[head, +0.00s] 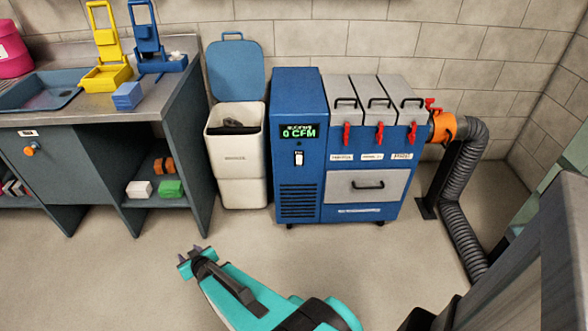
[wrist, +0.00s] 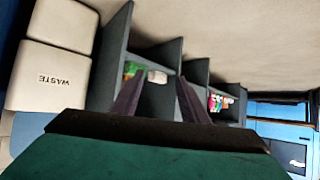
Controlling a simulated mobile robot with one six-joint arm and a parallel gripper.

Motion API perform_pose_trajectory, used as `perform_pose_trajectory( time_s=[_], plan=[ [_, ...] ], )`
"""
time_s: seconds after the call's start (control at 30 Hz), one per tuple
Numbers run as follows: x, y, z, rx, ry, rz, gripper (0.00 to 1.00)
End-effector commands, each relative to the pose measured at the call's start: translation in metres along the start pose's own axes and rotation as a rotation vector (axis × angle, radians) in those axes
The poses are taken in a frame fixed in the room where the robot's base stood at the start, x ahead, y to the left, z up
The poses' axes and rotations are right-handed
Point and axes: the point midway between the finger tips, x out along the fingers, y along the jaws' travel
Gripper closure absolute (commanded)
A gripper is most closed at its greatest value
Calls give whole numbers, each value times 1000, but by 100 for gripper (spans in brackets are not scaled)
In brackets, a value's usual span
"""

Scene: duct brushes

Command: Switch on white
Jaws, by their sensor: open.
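A white rocker switch (head: 299,158) is on the front of the blue machine (head: 297,185), just below a green display (head: 298,132) reading 0 CFM. The small marking on the switch is too small to read. My gripper (head: 190,254) is open and empty over the floor, in front of and to the left of the machine, well apart from the switch. In the wrist view my gripper (wrist: 158,95) shows two spread dark fingers with nothing between them. The switch is not visible in the wrist view.
A white waste bin (head: 237,150) with its blue lid raised stands left of the machine. A workbench (head: 105,117) with open shelves is further left. A grey hose (head: 463,180) runs down at the machine's right. Floor before the machine is clear.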

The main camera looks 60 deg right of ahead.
Motion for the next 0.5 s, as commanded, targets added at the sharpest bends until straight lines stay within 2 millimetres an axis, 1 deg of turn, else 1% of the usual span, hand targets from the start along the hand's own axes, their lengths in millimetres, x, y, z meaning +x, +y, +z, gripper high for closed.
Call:
perform_pose_trajectory(
  time_s=[0.03, 0.2, 0.27, 0.3, 0.37, 0.5],
  plan=[
    [4, 18, -10, 16, 49, 21, 59],
    [4, 70, -46, 50, 195, 83, 59],
    [2, 90, -57, 60, 241, 106, 59],
    [0, 103, -64, 66, 271, 122, 59],
    [-4, 122, -72, 74, 311, 146, 59],
    [-14, 168, -88, 89, 396, 206, 59]
  ],
)
